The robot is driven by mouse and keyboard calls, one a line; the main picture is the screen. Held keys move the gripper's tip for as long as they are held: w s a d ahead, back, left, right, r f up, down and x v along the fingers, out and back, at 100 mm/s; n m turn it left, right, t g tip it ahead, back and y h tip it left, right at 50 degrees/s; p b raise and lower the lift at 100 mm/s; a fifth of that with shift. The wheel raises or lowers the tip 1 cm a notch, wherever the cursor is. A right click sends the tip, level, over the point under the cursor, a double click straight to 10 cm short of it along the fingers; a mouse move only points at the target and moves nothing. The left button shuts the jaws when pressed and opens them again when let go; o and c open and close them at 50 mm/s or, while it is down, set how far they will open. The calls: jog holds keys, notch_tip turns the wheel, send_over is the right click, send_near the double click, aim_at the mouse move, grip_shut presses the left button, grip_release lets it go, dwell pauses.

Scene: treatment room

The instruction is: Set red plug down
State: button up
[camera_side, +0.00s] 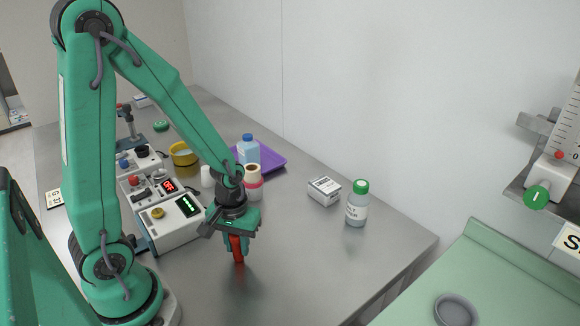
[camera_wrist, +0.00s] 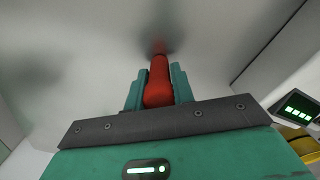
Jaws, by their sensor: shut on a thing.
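The red plug (camera_side: 238,249) is held upright between the fingers of my gripper (camera_side: 236,240), over the steel table top. In the wrist view the red plug (camera_wrist: 159,82) shows between the two teal fingers of my gripper (camera_wrist: 159,85), which are shut on it. Its lower end is close to the table, with a reddish reflection just below it. I cannot tell whether it touches the surface.
Control boxes with lit displays (camera_side: 175,222) stand just left of my gripper. A white carton (camera_side: 324,191) and a green-capped bottle (camera_side: 357,204) stand to the right. A purple tray (camera_side: 270,161) lies behind. The steel table (camera_side: 300,262) is clear in front and to the right.

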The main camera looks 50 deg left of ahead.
jog(key=shift+f, duration=0.15)
jog(key=o, duration=0.9)
jog(key=shift+o, duration=0.2)
jog(key=shift+r, duration=6.15)
jog(key=shift+r, duration=0.1)
